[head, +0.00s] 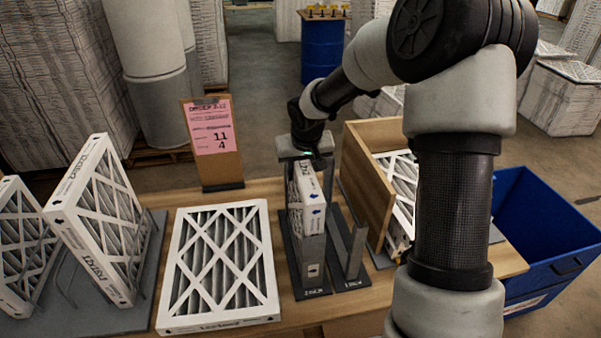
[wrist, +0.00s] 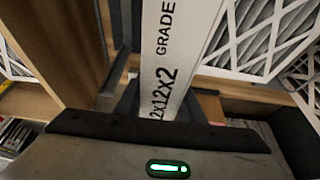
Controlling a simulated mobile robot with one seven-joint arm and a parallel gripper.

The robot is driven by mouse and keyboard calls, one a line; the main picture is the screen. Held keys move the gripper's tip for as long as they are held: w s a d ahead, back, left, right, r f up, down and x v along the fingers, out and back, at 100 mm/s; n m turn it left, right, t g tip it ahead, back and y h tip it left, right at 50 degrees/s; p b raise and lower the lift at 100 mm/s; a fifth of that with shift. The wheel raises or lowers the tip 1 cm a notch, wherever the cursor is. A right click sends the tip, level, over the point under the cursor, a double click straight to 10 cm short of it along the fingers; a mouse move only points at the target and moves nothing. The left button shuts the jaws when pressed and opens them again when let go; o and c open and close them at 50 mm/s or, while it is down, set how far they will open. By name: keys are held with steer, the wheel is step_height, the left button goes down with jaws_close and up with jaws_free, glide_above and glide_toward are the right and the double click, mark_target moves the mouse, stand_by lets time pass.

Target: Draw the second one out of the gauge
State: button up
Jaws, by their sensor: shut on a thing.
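A white boxed filter (head: 313,222) stands upright on edge in the left slot of the dark gauge (head: 312,293) in the head view. My gripper (head: 307,160) is above the filter's far end, shut on it. In the wrist view the filter's white edge (wrist: 172,60) runs away from my gripper (wrist: 160,118), with print reading "GRADE" and "12x12x2", its first character partly cut off. The gauge's right slot, between upright plates, looks empty. The fingertips are mostly hidden.
A filter (head: 222,262) lies flat left of the gauge. More filters (head: 100,225) stand in a rack at far left. A clipboard (head: 211,140) with a pink sheet stands behind. A wooden box (head: 368,200) holding filters is close on the right; a blue bin (head: 540,235) lies beyond.

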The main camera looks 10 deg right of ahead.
steer(key=shift+r, duration=1.9)
steer(key=shift+r, duration=4.1)
step_height(320, 180, up, 8)
steer(key=shift+r, duration=0.95)
